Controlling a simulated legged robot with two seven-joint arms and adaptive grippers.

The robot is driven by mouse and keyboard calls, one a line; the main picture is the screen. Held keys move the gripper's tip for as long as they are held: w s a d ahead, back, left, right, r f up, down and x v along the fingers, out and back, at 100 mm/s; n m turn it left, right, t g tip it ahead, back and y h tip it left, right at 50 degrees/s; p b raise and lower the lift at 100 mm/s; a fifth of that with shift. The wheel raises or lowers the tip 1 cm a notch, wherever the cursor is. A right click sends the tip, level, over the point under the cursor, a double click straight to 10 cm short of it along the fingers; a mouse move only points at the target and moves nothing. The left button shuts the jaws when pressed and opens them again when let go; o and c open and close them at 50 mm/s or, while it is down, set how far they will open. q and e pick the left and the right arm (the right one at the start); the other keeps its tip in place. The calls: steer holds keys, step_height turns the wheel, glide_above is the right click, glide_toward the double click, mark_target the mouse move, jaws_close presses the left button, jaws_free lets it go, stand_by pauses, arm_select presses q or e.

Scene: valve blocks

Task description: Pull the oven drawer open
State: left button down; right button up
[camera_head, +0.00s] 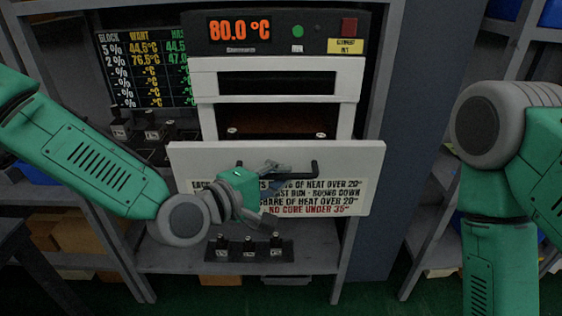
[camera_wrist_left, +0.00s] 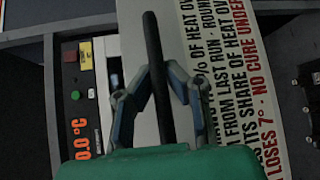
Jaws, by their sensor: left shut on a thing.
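The oven (camera_head: 278,85) stands on a rack, with a red 80.0 °C display. Its white drawer front (camera_head: 350,158) stands out ahead of the oven body, and a dark opening shows above it. A dark bar handle (camera_head: 314,168) is on the drawer front; it also shows in the left wrist view (camera_wrist_left: 153,40). My left gripper (camera_head: 277,168) is shut on the handle, with a finger on each side of the bar in the left wrist view (camera_wrist_left: 158,75). The left gripper and wrist hide part of the handle and of the printed label. My right gripper is out of view.
A lit board (camera_head: 145,68) lists block temperatures left of the oven. Small dark blocks (camera_head: 152,128) stand on a shelf at left, and several more (camera_head: 248,247) sit on the shelf below the drawer. A grey rack post (camera_head: 375,90) stands right of the oven.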

arm_select(q)
steer(key=shift+s+f, duration=0.15)
steer(key=shift+s, duration=1.35)
steer(key=c, duration=1.6)
jaws_free()
steer(key=shift+o, duration=0.2)
steer(key=shift+w, duration=0.1)
steer(key=shift+a, duration=0.1)
steer(key=v, duration=1.2)
